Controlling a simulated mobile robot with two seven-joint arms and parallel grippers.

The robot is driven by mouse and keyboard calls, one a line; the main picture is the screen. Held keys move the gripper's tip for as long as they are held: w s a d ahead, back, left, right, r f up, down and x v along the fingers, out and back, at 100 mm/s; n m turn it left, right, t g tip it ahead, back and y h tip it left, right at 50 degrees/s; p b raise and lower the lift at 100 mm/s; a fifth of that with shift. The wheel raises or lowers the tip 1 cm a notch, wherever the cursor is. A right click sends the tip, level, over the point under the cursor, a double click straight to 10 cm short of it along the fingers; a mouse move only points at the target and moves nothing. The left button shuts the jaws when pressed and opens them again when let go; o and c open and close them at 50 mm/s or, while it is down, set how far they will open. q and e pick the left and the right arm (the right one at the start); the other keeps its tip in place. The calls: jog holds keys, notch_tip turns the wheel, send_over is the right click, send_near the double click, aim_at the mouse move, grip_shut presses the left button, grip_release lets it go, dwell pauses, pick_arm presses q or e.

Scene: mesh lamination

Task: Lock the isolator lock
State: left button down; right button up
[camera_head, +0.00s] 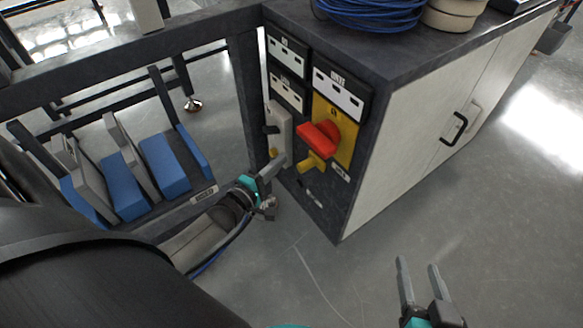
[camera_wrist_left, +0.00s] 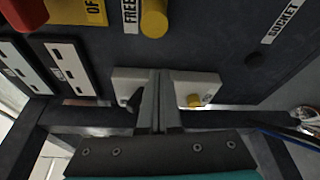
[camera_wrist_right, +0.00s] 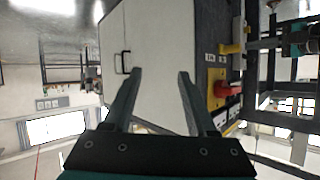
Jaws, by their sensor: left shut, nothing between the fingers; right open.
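The isolator's red handle (camera_head: 318,137) sits on a yellow plate (camera_head: 345,135) on the dark cabinet end. A yellow lock knob (camera_head: 311,163) sticks out just below it. In the left wrist view the yellow knob (camera_wrist_left: 153,18) is beside a FREE label (camera_wrist_left: 130,15). My left gripper (camera_head: 283,162) is shut and empty, left of and below the yellow knob. Its fingertips (camera_wrist_left: 158,78) overlap a pale grey box (camera_wrist_left: 195,88) in view; whether they touch cannot be told. My right gripper (camera_head: 419,266) is open and empty, away from the panel; it also shows in the right wrist view (camera_wrist_right: 160,76).
The pale box (camera_head: 279,130) with a small yellow button is mounted left of the isolator. White label plates (camera_head: 338,92) are above. A dark frame rail (camera_head: 130,48) and blue blocks (camera_head: 165,163) stand at left. The floor right of the cabinet is clear.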

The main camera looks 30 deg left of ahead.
aim_at(310, 165)
pick_arm(q)
jog(key=shift+w+d+r+b, duration=0.1)
jog(key=shift+d+r+b, duration=0.15)
jog(key=shift+d, duration=0.7)
jog(key=shift+w+d+r+b, duration=0.1)
jog(key=shift+d+b, duration=0.2)
jog(key=shift+d, duration=0.6)
pick_arm(e)
jog(key=shift+s+a+r+t+y, duration=0.1)
jog(key=shift+a+r+t+y, duration=0.55)
jog(key=shift+a+t, duration=0.4)
jog(key=shift+d, duration=0.15)
